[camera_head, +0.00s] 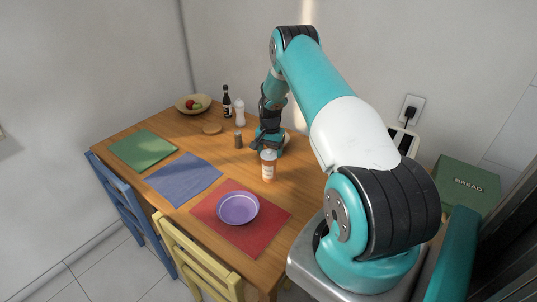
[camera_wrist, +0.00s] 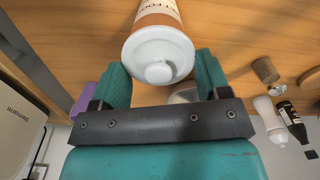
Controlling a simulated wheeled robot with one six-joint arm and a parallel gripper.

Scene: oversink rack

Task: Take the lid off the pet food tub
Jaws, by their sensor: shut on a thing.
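The pet food tub (camera_head: 269,172) stands upright on the wooden table, an orange-brown tub with a pale label. In the wrist view the tub (camera_wrist: 158,18) shows part of its lettering. Its white lid (camera_wrist: 145,48) has a round knob in the middle and sits at the tub's end; I see no clear gap between them. My gripper (camera_wrist: 163,78) has one dark green finger on each side of the lid and is shut on it. In the head view my gripper (camera_head: 268,150) is at the top of the tub and partly hides what is behind it.
A purple bowl (camera_head: 238,208) rests on a red mat (camera_head: 270,228) in front. A pepper mill (camera_head: 238,139), white shaker (camera_head: 239,112), dark bottle (camera_head: 227,102) and fruit bowl (camera_head: 182,106) stand farther back. Blue (camera_head: 184,178) and green (camera_head: 143,150) mats are bare.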

